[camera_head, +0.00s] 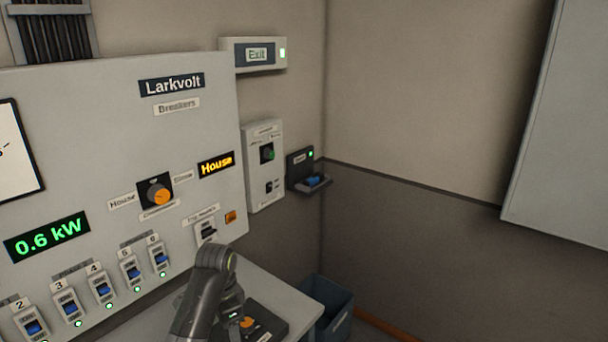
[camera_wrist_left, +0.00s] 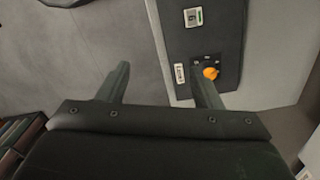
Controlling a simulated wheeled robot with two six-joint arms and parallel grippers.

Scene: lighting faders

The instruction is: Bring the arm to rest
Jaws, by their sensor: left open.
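My left gripper (camera_wrist_left: 159,70) is open in the left wrist view, with its two dark fingers spread and nothing between them. Behind its right finger in that view is a dark box with an orange knob (camera_wrist_left: 210,73) and a small display with a green edge. In the head view my grey arm comes up from the bottom edge and bends over the table; its gripper is not clearly seen there. The dark box (camera_head: 275,326) with the orange knob lies on the table just right of the arm. My right gripper is in neither view.
The Larkvolt breaker panel (camera_head: 95,130) fills the left wall, with several blue switches along its bottom and an orange rotary knob (camera_head: 161,196). A grey table (camera_head: 285,290) stands below. A blue bin (camera_head: 333,310) is on the floor right of it. The right side looks clear.

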